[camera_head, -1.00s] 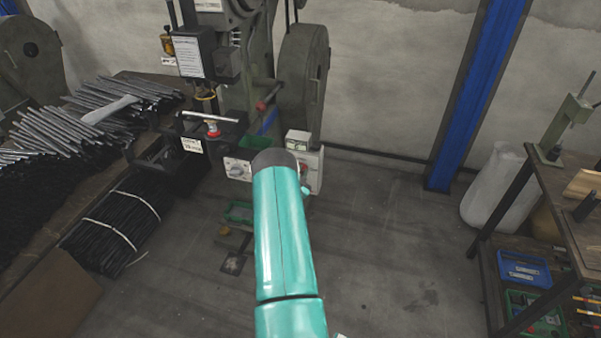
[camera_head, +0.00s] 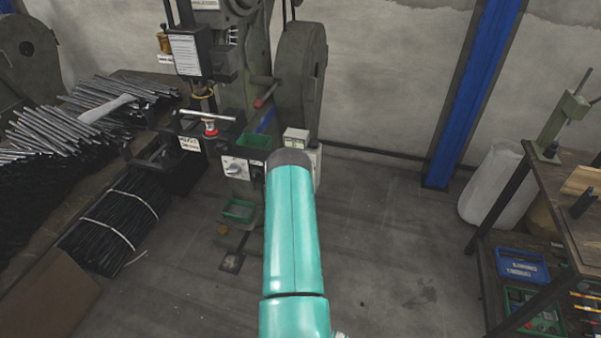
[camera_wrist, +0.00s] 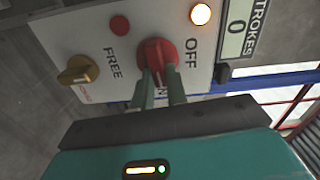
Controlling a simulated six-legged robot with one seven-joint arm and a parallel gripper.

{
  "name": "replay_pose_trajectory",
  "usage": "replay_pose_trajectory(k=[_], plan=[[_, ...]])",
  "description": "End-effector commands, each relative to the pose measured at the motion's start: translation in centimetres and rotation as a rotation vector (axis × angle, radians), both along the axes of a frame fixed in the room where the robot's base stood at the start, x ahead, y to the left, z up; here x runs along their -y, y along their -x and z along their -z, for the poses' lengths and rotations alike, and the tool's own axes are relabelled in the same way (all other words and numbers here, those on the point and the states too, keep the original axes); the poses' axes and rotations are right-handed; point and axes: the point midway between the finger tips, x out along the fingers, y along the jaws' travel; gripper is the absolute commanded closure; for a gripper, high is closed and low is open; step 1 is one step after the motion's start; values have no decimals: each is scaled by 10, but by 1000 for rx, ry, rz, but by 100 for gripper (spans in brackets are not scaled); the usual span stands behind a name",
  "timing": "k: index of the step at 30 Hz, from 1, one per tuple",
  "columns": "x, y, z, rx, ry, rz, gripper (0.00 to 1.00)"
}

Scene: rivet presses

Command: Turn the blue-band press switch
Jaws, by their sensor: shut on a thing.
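The press (camera_head: 300,85) stands in the head view with a short blue band (camera_head: 267,122) low on its body. In the wrist view a white panel (camera_wrist: 95,45) carries a red switch knob (camera_wrist: 157,55) between the words OFF and a partly covered ON. My gripper (camera_wrist: 158,80) has its two green fingers on either side of this knob and is shut on it. The knob's lower part is hidden by the fingers. In the head view my arm hides the gripper and most of the control box (camera_head: 296,137).
The wrist view also shows a yellow knob (camera_wrist: 78,70) by FREE, a red button (camera_wrist: 119,25), a lit lamp (camera_wrist: 200,14) and a strokes counter (camera_wrist: 237,25) reading 0. Rod bundles (camera_head: 112,220) lie left; a workbench (camera_head: 565,200) stands right. Floor between is mostly clear.

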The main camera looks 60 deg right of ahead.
Motion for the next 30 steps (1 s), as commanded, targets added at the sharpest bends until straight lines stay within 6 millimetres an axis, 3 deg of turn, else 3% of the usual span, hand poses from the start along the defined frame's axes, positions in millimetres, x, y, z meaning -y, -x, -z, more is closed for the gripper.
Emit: replay_pose_trajectory(k=[9, 23, 24, 26, 27, 30], plan=[[0, -1, 1, 103, -15, -1, 100], [0, -1, 1, 117, -19, -2, 100], [0, -1, 1, 117, -19, -2, 80], [0, -1, 1, 116, -18, -2, 68], [0, -1, 1, 116, -18, -2, 64], [0, -1, 1, 115, -18, -1, 64]])
